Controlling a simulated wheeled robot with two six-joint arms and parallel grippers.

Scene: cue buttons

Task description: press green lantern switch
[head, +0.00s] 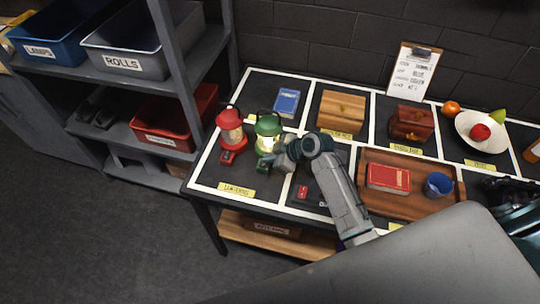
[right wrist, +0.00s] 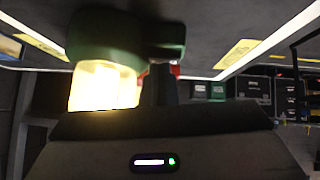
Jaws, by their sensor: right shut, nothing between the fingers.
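The green lantern (head: 267,126) stands upright on the table's left section, and its glass glows pale yellow. In the right wrist view the lantern (right wrist: 105,85) is large and close, at the upper left, with its glass brightly lit. Its small green switch base (head: 263,167) sits at its front, partly covered by my gripper. My right gripper (head: 275,162) is shut and empty, right beside the lantern's lower front. I cannot tell whether the fingertips touch the switch.
A red lantern (head: 230,128) with a red switch box (head: 228,157) stands just left of the green one. A small red button box (head: 302,192) lies to the right, near my forearm. A wooden box (head: 341,112) and a blue book (head: 287,102) are behind.

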